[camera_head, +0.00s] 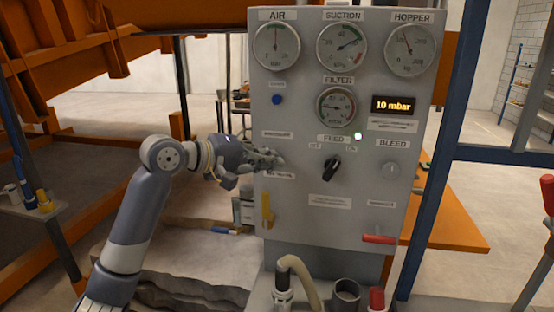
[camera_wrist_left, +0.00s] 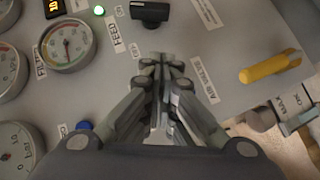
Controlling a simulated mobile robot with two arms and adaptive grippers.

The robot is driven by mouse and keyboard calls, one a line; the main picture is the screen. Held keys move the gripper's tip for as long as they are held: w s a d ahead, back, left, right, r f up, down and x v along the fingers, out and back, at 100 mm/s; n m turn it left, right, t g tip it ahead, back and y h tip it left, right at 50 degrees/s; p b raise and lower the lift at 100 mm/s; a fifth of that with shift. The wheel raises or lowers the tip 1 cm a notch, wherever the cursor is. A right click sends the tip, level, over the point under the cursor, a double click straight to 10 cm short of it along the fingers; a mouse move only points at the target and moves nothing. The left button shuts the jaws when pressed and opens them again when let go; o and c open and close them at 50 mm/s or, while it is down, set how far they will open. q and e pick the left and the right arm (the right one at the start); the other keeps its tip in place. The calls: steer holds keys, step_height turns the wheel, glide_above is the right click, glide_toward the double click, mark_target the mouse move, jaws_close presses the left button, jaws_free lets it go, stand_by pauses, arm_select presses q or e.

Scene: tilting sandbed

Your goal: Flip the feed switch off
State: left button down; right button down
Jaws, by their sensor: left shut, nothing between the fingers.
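The feed switch (camera_head: 331,167) is a black rotary knob on the grey panel, under the FEED label, with OFF printed at its upper left and ON at its upper right. Its upper end leans right, toward ON. A green lamp (camera_head: 357,136) beside the FEED label is lit. My left gripper (camera_head: 280,160) is shut and empty, left of the switch and apart from it, close to the panel's left side. Its fingers (camera_wrist_left: 166,64) point toward the panel below the switch in the wrist view. My right gripper is not in view.
The panel (camera_head: 300,225) also carries several gauges, a display (camera_head: 393,105) reading 10 mbar, a blue button (camera_head: 277,99), a BLEED knob (camera_head: 391,170), a yellow lever (camera_head: 267,210) and a red lever (camera_head: 379,239). A hose (camera_head: 300,270) stands below. A blue post (camera_head: 440,150) rises at right.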

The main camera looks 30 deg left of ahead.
arm_select(q)
steer(key=p, duration=0.3)
glide_toward(325, 168)
steer(key=w+a, duration=0.1)
steer(key=w, duration=0.1)
steer(key=w+a, duration=0.1)
steer(key=shift+w, duration=0.4)
steer(key=shift+w+d+f, duration=0.2)
steer(key=shift+d+f, duration=0.05)
steer(key=shift+d, duration=0.25)
steer(key=shift+w+d+f, duration=0.2)
steer(key=shift+d+f, duration=0.1)
steer(key=shift+d, duration=0.25)
steer(key=shift+w+d+f+p, duration=0.1)
steer(key=shift+d+f+p, duration=0.35)
steer(key=shift+d, duration=0.2)
steer(key=shift+f+h+b, duration=0.3)
steer(key=shift+b, duration=0.05)
